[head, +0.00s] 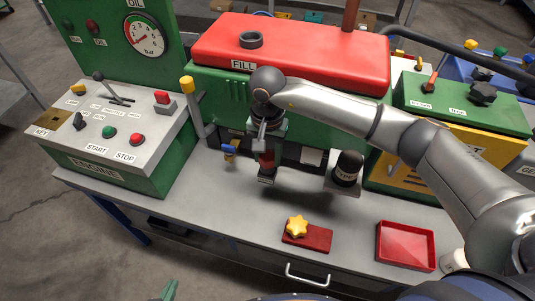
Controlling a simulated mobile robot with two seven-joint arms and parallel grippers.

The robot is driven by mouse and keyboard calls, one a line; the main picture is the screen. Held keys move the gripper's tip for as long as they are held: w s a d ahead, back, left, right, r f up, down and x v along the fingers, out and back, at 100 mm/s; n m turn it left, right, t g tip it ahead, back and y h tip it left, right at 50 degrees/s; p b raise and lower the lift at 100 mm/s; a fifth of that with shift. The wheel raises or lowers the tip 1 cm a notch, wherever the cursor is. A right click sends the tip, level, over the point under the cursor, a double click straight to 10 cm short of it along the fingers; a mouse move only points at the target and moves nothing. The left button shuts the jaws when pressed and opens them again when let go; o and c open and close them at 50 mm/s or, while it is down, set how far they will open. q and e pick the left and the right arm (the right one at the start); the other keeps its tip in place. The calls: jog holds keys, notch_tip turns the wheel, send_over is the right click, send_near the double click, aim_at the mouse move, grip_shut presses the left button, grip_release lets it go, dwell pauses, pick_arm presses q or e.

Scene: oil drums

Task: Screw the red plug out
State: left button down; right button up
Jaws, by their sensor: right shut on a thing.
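My right gripper (266,174) points down in front of the green engine block, below the red tank. It is shut on a small red piece (267,158), which looks like the red plug, mostly hidden by the fingers. I cannot tell whether the plug is still in its hole.
A blue-handled valve (229,149) is just left of the gripper, and a black filter (347,168) to its right. A yellow star knob (297,226) rests on a red plate. An empty-looking red tray (405,246) is on the bench. The ENGINE panel (115,125) stands left.

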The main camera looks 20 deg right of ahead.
grip_shut()
jog(key=n+b, duration=0.5)
jog(key=shift+f, duration=0.2)
jog(key=shift+r+n+b, duration=0.1)
jog(key=shift+n+b, duration=0.2)
jog(key=shift+n, duration=0.2)
jog(key=shift+r, duration=0.15)
